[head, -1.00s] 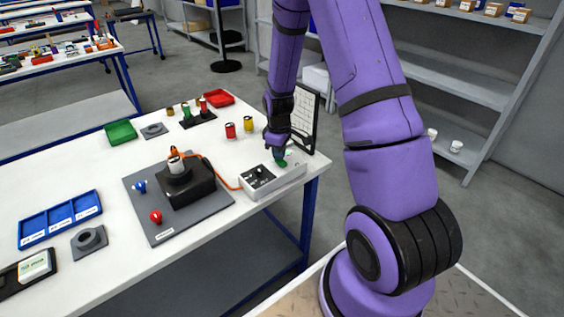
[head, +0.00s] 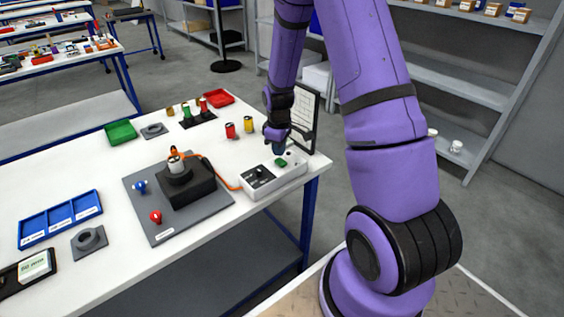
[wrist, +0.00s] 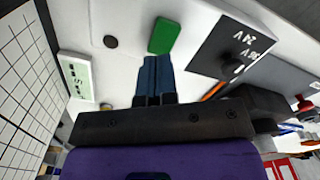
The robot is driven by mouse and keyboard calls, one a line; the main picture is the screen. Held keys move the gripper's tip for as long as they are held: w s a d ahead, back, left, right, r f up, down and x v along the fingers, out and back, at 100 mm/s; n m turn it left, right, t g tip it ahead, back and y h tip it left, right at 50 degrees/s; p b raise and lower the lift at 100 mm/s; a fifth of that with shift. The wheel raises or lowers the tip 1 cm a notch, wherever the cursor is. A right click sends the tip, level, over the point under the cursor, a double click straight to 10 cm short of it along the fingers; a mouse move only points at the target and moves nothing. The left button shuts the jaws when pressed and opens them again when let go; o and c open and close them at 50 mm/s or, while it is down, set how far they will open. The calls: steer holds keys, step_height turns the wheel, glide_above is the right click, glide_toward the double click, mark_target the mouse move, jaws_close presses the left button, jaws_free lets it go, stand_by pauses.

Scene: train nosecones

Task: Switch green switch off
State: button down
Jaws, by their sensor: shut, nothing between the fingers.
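The green switch (head: 281,162) is a small green rectangle on top of a light grey control box (head: 291,178) near the table's right edge. In the wrist view the green switch (wrist: 162,36) lies just beyond my fingertips. My gripper (head: 278,148) is above the back part of the box, close to the switch. In the wrist view its two blue fingers (wrist: 156,60) are together with nothing between them. I cannot tell whether the fingertips touch the switch or the box. The switch's tilt is too small to read.
A black panel with knobs (head: 259,175) is on the box's left part, and an orange cable (head: 222,178) runs to a black fixture (head: 186,190) on a grey plate. Red and yellow cylinders (head: 249,125) and a framed sheet (head: 303,118) stand behind.

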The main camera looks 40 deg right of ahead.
steer(key=shift+r, duration=2.4)
steer(key=shift+r, duration=0.1)
step_height(320, 180, up, 12)
steer(key=f+m+t, duration=0.1)
glide_above(279, 159)
steer(key=s+a, duration=0.3)
steer(key=a, duration=0.1)
steer(key=s+a+r+m+t, duration=0.2)
steer(key=s+a+r, duration=0.3)
steer(key=r, duration=0.4)
steer(key=s+a+r+m+t, duration=0.1)
steer(key=s+a+r, duration=0.1)
steer(key=s+r, duration=0.3)
steer(key=s+a+r+m+t, duration=0.1)
steer(key=s+r, duration=0.3)
steer(key=s, duration=0.9)
steer(key=shift+s+a+r+m, duration=0.35)
steer(key=shift+a+m, duration=0.25)
steer(key=shift+m, duration=0.1)
steer(key=shift+w, duration=0.15)
